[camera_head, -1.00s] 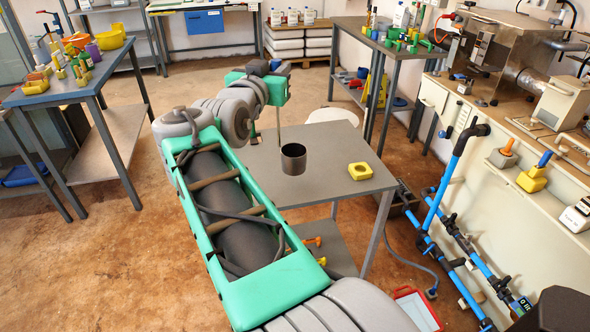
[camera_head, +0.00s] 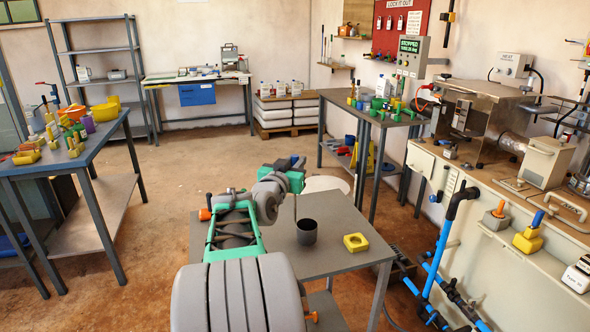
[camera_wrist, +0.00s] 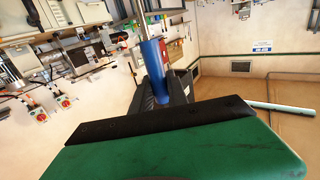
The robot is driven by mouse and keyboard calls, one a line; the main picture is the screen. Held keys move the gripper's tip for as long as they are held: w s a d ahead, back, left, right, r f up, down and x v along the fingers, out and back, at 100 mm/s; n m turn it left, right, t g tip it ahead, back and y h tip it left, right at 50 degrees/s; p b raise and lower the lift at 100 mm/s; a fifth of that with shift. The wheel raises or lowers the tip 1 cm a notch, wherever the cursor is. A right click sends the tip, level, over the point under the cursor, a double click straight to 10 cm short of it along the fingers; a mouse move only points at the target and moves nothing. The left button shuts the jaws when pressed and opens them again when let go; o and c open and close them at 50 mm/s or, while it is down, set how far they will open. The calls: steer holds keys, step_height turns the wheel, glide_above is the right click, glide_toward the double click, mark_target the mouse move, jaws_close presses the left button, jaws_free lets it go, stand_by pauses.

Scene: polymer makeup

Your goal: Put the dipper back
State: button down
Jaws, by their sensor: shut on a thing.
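My gripper (camera_head: 297,164) is at the end of my green and grey arm, above the small grey table (camera_head: 345,255). It is shut on the dipper, whose thin rod (camera_head: 295,208) points down. In the wrist view the dipper's blue handle (camera_wrist: 154,62) stands between the dark fingers (camera_wrist: 165,92). The rod shows just left of a dark open cup (camera_head: 307,231) on the table. I cannot tell whether its lower end is behind the cup or above it, and no bowl of the dipper shows.
A yellow block with a hole (camera_head: 356,243) sits right of the cup. A higher grey table (camera_head: 372,104) with small parts stands behind. A white round stool (camera_head: 326,185) is between them. Blue pipes (camera_head: 438,250) and the machine bench are at right. A cluttered blue table (camera_head: 66,158) is at left.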

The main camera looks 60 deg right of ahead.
steer(key=shift+f, duration=0.85)
steer(key=shift+f, duration=0.2)
steer(key=c, duration=1.3)
jaws_free()
